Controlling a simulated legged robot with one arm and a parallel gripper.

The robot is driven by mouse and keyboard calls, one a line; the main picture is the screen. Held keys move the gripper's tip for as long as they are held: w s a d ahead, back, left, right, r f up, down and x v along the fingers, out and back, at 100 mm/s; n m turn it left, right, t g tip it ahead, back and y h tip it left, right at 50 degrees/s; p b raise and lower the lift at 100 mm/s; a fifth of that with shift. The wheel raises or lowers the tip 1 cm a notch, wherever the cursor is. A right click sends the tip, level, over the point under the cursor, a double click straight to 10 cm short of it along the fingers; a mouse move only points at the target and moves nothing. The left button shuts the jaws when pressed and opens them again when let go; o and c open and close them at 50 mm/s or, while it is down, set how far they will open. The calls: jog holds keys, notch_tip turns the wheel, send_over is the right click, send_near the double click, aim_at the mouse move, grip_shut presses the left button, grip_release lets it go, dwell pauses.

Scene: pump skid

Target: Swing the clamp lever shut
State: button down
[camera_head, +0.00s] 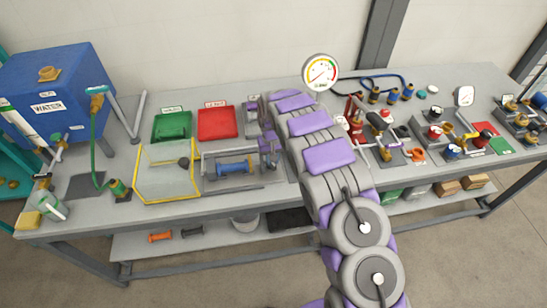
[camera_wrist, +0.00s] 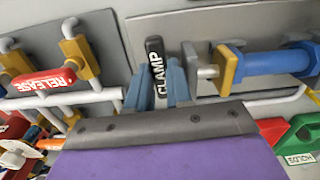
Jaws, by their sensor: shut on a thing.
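The clamp lever (camera_wrist: 155,62) is a black handle marked CLAMP in the wrist view. My gripper (camera_wrist: 160,82) has its two blue-grey fingers on either side of the lever, shut on it. A blue cylindrical part (camera_wrist: 272,62) with a yellow collar lies beside the lever, on the right of the wrist view. In the camera_head view my gripper (camera_head: 267,160) is small, at the right end of the same blue part (camera_head: 235,168). The lever itself cannot be made out there.
A red RELEASE lever (camera_wrist: 45,81) and brass fittings (camera_wrist: 80,50) are close on the left in the wrist view. A yellow-edged clear guard (camera_head: 165,172) stands left of the blue part. Green (camera_head: 172,126) and red (camera_head: 217,123) trays lie behind. A pressure gauge (camera_head: 320,72) stands at the back.

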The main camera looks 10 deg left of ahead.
jog(key=shift+w+a+r+m, duration=0.15)
jog(key=shift+w+m, duration=0.05)
jog(key=shift+m, duration=0.2)
jog(key=c, duration=1.1)
grip_release()
jog(key=shift+o, duration=0.4)
jog(key=shift+f, duration=0.2)
jog(key=shift+s, duration=0.15)
